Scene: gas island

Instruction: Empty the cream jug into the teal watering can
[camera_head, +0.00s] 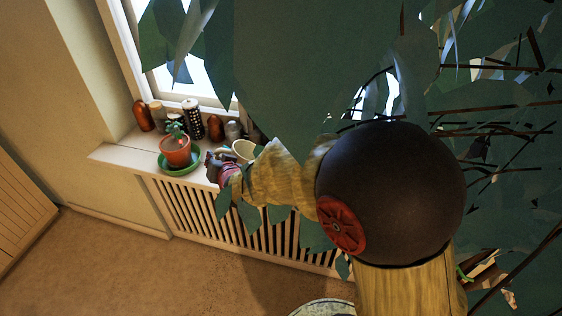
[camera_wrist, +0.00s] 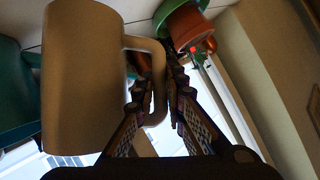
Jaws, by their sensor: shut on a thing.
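The cream jug (camera_wrist: 85,85) fills the left of the wrist view, its handle (camera_wrist: 158,75) between the two fingers of my gripper (camera_wrist: 160,88). My gripper is shut on that handle. In the head view the jug (camera_head: 243,150) shows beside my gripper (camera_head: 222,165) at the window sill, its pale rim facing up and roughly upright. Its contents are not visible. A teal surface (camera_wrist: 18,90) behind the jug at the left edge of the wrist view looks like the watering can, mostly hidden and cut off. I cannot make out the can in the head view.
A terracotta plant pot (camera_head: 175,151) on a green saucer (camera_head: 180,167) stands on the sill (camera_head: 122,154), close left of my gripper. Several bottles and jars (camera_head: 190,117) line the window. A slatted radiator cover (camera_head: 195,210) is below. Large leaves (camera_head: 275,80) block the right side.

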